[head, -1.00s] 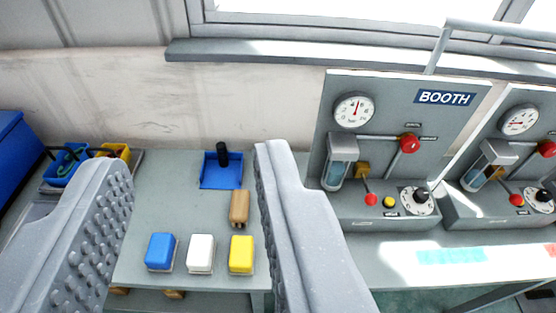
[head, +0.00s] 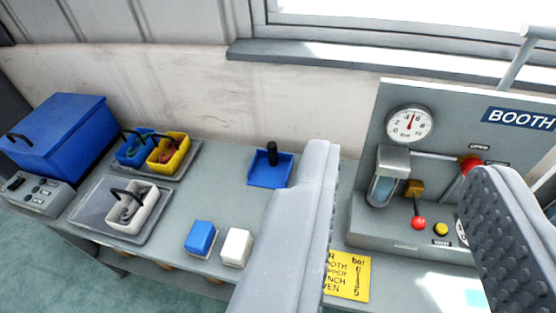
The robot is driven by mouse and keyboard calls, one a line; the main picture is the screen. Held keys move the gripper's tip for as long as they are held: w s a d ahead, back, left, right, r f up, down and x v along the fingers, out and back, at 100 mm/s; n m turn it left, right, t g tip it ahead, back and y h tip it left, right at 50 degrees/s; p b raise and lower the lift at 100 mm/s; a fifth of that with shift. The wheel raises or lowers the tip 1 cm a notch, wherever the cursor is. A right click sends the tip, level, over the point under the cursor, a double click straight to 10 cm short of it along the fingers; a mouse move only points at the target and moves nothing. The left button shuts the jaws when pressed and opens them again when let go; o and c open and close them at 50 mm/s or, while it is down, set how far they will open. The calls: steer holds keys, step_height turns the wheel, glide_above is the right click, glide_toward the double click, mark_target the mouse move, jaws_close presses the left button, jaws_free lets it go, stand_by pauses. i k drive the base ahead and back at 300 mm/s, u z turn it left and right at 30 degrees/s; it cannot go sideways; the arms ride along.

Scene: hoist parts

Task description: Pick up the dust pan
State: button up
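The dust pan (head: 268,174) is a small blue pan with a black upright handle. It sits on the grey bench near the wall, just left of my gripper's left finger. My gripper (head: 405,165) is open, with its two grey fingers wide apart and nothing between them but the view of the booth panel. The gripper is in the foreground, and the pan lies outside the gap between the fingers. The left finger hides part of the bench beside the pan.
A blue sponge-like block (head: 201,237) and a white one (head: 236,247) lie in front of the pan. Small baskets (head: 168,152) on trays and a blue box (head: 62,133) stand at the left. The booth panel (head: 432,150) with gauge and a yellow sign (head: 347,276) are at right.

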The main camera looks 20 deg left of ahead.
mark_target(271, 169)
steer(key=i, duration=0.95)
steer(key=u, duration=0.05)
